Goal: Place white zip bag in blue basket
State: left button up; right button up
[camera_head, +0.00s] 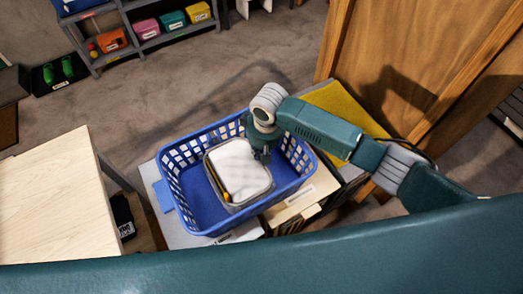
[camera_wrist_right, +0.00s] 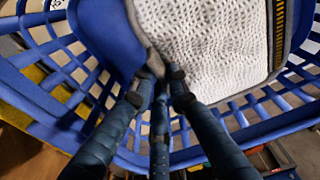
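The white zip bag (camera_head: 238,168), with a grey border and a yellow-orange zip strip on one side, is inside the rim of the blue basket (camera_head: 169,200). In the right wrist view the bag (camera_wrist_right: 205,45) fills the upper middle, and the basket's lattice wall (camera_wrist_right: 240,118) runs below it. My right gripper (camera_head: 262,153) is over the basket at the bag's upper right corner. Its fingers (camera_wrist_right: 159,92) close around the bag's grey corner. Whether the bag's underside rests on the basket floor is hidden. My left gripper is out of view.
The basket stands on a light grey surface (camera_head: 172,232). A pale wooden tabletop (camera_head: 48,195) is at the left, and a brown wooden cabinet (camera_head: 400,50) is at the right. A shelf with coloured bins (camera_head: 145,28) stands at the back. Open concrete floor (camera_head: 210,70) lies between.

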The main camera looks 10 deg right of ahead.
jog(key=shift+o, duration=1.4)
notch_tip(320, 180, up, 12)
jog(key=s, duration=0.1)
jog(key=shift+s+d+r, duration=0.15)
jog(key=shift+d, duration=0.15)
